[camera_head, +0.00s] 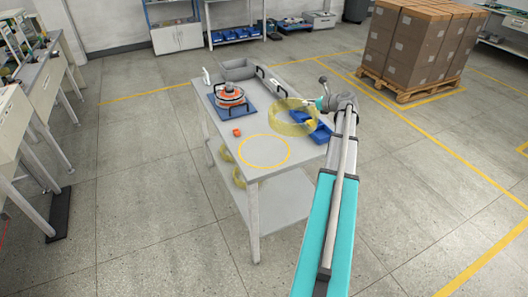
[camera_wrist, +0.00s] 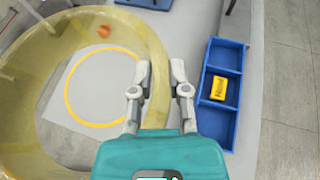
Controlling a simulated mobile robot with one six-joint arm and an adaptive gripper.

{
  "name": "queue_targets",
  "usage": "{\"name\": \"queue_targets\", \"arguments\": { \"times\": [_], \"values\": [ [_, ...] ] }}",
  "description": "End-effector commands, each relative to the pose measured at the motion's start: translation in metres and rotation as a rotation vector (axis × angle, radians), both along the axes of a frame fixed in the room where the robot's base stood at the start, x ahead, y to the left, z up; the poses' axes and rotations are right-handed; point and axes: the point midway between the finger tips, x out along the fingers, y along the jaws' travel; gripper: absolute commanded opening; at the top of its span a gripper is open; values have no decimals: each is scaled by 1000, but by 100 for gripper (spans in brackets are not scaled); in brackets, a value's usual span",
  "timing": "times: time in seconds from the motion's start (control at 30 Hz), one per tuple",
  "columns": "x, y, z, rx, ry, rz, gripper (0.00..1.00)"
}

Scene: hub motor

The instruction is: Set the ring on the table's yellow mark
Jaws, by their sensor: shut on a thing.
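The ring (camera_head: 289,129) is a wide, pale yellow, see-through band. In the wrist view the ring (camera_wrist: 148,35) fills the left side, close to the camera. My gripper (camera_head: 318,103) is shut on the ring's right wall, which runs between the fingers (camera_wrist: 159,72). The ring is held above the table's right side. The yellow mark (camera_head: 264,166) is a thin circle painted on the grey table (camera_head: 222,122), nearer the front than the ring. In the wrist view the mark (camera_wrist: 68,88) shows through the ring's opening, with the ring not centred on it.
A blue divided bin (camera_wrist: 220,53) with a yellow part (camera_wrist: 219,88) lies at the table's right edge. A small orange part (camera_head: 237,132) lies behind the mark. An orange motor assembly (camera_head: 230,95) on a blue base and a grey bin (camera_head: 238,70) stand farther back. The mark's inside is clear.

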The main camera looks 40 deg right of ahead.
Motion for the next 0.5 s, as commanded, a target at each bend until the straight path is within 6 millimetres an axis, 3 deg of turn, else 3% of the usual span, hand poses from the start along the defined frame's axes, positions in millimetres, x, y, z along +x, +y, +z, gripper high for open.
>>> {"name": "queue_targets", "arguments": {
  "times": [0.5],
  "values": [
    [10,160,-35,14,1,7,0]
  ]
}}
